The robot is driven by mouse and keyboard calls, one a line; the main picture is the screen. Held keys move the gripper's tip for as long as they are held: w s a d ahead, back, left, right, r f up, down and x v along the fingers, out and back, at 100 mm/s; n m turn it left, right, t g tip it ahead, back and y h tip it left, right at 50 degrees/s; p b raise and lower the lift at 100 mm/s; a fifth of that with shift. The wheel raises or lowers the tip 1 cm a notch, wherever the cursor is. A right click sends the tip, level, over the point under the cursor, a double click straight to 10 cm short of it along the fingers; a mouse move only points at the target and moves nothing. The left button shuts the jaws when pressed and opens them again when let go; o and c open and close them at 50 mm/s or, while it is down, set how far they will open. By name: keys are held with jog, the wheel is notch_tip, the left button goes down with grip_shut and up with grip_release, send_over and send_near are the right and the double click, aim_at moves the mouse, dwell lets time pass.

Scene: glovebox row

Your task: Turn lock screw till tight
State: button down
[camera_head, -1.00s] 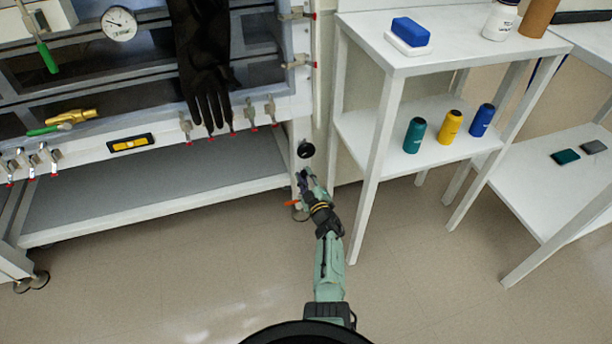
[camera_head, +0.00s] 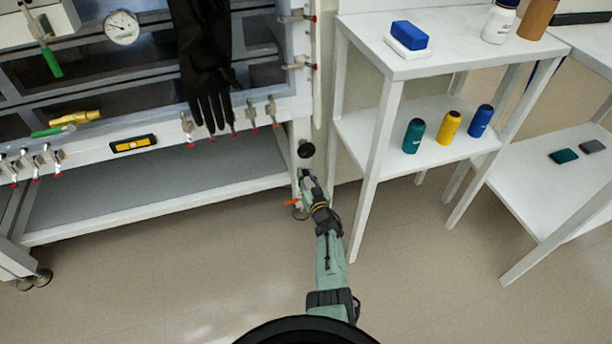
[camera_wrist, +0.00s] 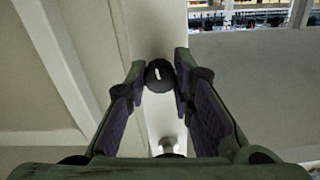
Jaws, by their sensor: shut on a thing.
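The lock screw appears as a black round knob (camera_head: 306,149) on the rack's right front post. In the wrist view the black knob (camera_wrist: 160,75) has a pale bar mark across its face and sits between my fingertips. My gripper (camera_wrist: 160,80) has one finger on each side of it, shut on the knob. In the head view my gripper (camera_head: 304,175) is just below the knob, against the post; the exact contact is too small to see there.
An orange lever (camera_head: 291,202) and a caster are low on the post. A white shelf (camera_head: 370,150) with several bottles stands close on the right. A black glove (camera_head: 205,70) hangs above left. The floor (camera_head: 190,270) in front is clear.

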jog(key=shift+r+m, duration=0.1)
jog(key=shift+m, duration=0.7)
jog(key=c, duration=1.4)
grip_release()
